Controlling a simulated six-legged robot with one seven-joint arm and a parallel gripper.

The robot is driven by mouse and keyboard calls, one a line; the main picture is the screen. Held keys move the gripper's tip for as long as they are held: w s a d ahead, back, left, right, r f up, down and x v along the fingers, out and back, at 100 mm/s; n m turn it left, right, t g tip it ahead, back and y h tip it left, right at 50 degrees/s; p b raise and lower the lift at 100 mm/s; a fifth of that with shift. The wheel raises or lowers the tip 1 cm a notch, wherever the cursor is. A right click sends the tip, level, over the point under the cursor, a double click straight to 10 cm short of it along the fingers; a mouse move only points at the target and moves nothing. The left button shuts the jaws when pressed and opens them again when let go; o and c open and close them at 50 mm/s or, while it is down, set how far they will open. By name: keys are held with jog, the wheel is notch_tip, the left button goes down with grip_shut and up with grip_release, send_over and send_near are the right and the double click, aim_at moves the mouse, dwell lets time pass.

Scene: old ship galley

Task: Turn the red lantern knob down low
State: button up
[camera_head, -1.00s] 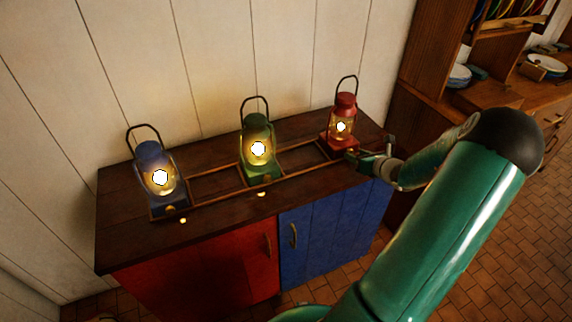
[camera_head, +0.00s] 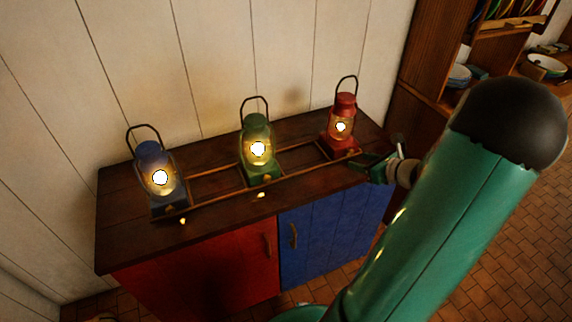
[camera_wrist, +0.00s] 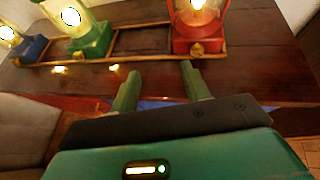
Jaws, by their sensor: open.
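The red lantern (camera_head: 344,106) stands lit at the right end of the counter, its wire handle upright. It also shows at the upper right in the wrist view (camera_wrist: 199,32). Its small brass knob (camera_wrist: 197,48) sits low on the front of the red base. In the head view I cannot make the knob out clearly. My gripper (camera_head: 366,169) is in front of and a little to the right of the red lantern, over the counter's front edge. In the wrist view my gripper (camera_wrist: 159,78) is open and empty, its two green fingers apart and short of the knob.
A lit green lantern (camera_head: 257,164) stands mid-counter and a lit blue lantern (camera_head: 152,158) at the left. A low wooden rail (camera_head: 215,200) runs along the lanterns on the dark counter (camera_head: 125,235). A wooden shelf unit (camera_head: 426,77) stands to the right.

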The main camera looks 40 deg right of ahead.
jog(key=w+a+r+n+g+y, duration=0.1)
jog(key=w+a+r+n+g, duration=0.1)
jog(key=a+n, duration=0.3)
jog(key=w+a+r+n+g+y, duration=0.1)
jog(key=a+n, duration=0.4)
jog(key=a, duration=0.5)
jog(key=w+a+r+n+g+y, duration=0.2)
jog(key=w+a+r+n, duration=0.1)
jog(key=a, duration=0.5)
jog(key=shift+w+a+r+n+g+y, duration=0.25)
jog(key=shift+r+n, duration=0.5)
jog(key=shift+n, duration=0.45)
jog(key=shift+c, duration=0.5)
jog(key=shift+d, duration=0.15)
jog(key=shift+c, duration=1)
jog(key=m+t+h, duration=0.4)
jog(key=m+t, duration=0.3)
jog(key=m, duration=1.6)
send_near(351, 153)
jog(key=x, duration=0.8)
jog(key=shift+w+d, duration=0.1)
jog(key=shift+w, duration=0.05)
